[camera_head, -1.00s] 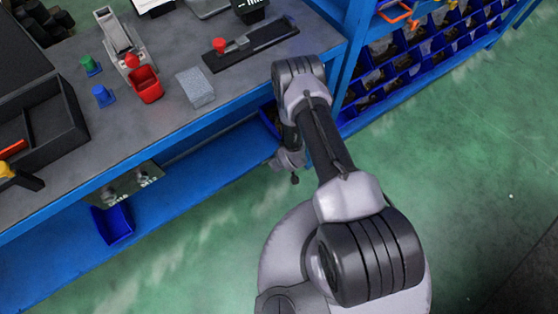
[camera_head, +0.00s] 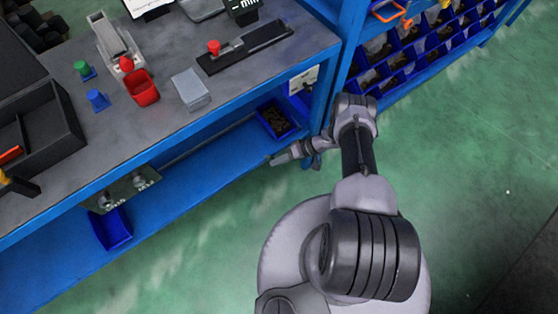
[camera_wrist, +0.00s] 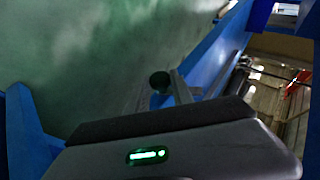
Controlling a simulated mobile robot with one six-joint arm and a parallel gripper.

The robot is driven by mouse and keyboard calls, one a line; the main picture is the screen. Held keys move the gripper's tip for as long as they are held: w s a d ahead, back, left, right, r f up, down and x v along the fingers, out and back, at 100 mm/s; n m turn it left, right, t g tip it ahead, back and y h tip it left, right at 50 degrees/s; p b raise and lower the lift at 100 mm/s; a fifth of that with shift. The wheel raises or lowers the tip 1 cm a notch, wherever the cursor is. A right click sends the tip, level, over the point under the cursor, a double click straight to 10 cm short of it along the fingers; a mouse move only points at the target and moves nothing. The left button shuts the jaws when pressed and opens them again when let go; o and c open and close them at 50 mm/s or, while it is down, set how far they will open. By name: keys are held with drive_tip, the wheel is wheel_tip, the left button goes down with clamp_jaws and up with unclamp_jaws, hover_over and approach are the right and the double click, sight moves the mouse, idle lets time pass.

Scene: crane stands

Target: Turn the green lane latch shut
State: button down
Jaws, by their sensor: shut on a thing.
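A small green peg-like piece (camera_head: 84,69) stands on the grey bench top at the left in the head view. It is the only green fitting I can make out, and I cannot tell whether it is the lane latch. My gripper (camera_head: 280,159) is far to its right and lower, by the front of the blue under-shelf, pointing left. In the wrist view my gripper (camera_wrist: 178,88) shows at the far side of its dark housing. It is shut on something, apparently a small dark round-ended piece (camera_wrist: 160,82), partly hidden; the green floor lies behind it.
A blue bin (camera_head: 277,120) sits underneath. The floor in front is free.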

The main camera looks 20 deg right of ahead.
drive_tip(key=shift+w+d+f+y, duration=0.1)
drive_tip(key=shift+d+y, duration=0.05)
drive_tip(key=shift+y, duration=0.55)
drive_tip(key=shift+w, duration=0.1)
drive_tip(key=c, duration=1.1)
unclamp_jaws()
drive_tip(key=v, duration=1.7)
drive_tip(key=shift+d, duration=0.25)
